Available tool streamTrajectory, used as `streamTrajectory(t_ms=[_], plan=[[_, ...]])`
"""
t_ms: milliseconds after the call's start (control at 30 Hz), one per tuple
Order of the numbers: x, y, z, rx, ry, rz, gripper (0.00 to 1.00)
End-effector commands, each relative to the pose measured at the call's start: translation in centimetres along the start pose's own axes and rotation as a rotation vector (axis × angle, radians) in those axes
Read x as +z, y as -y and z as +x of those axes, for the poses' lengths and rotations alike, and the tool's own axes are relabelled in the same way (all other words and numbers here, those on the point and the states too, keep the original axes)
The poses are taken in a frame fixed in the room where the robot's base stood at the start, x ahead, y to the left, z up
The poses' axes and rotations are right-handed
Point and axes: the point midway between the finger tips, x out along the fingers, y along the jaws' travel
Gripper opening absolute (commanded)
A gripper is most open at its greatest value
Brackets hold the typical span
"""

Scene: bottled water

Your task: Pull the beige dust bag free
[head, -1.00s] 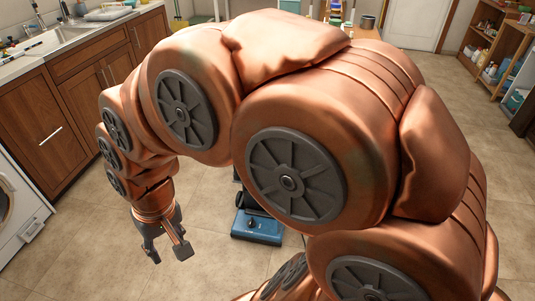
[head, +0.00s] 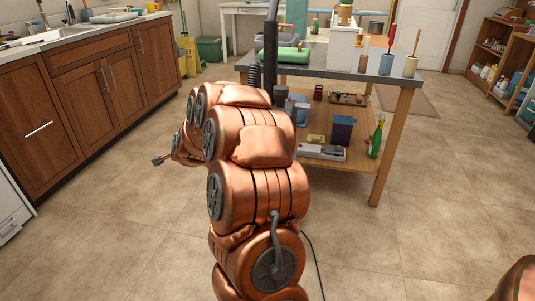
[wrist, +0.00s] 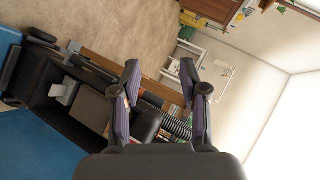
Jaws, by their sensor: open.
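The vacuum cleaner is mostly hidden behind my arm in the head view; its black upright handle (head: 270,45) rises above the arm. In the wrist view, its open black housing (wrist: 38,98) is at the left, with blue body parts (wrist: 40,150) around it. A dull grey-beige block inside, seemingly the dust bag (wrist: 92,108), has a pale grey piece (wrist: 65,92) beside it. My gripper (wrist: 160,72) is open, with nothing clearly between its fingers; the bag lies left of them. In the head view my gripper (head: 161,160) points left, partly hidden by my arm.
A ribbed black hose (wrist: 176,126) shows behind the fingers. A workbench (head: 395,78) with tools and bottles stands behind my arm. Wooden cabinets (head: 85,95) line the left. A cord (head: 316,265) lies on the floor. Floor at left and right is open.

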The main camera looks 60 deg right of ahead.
Motion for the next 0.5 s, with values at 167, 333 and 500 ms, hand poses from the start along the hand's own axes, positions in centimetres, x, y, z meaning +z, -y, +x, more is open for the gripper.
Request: streamTrajectory(t_ms=[167,333,500], plan=[[-8.5,-8.0,6.3,-0.089,-0.256,0.196,0.44],[-16.6,-14.4,8.7,-0.19,-0.487,0.332,0.44],[-22.1,-18.9,8.8,-0.272,-0.646,0.401,0.44]])
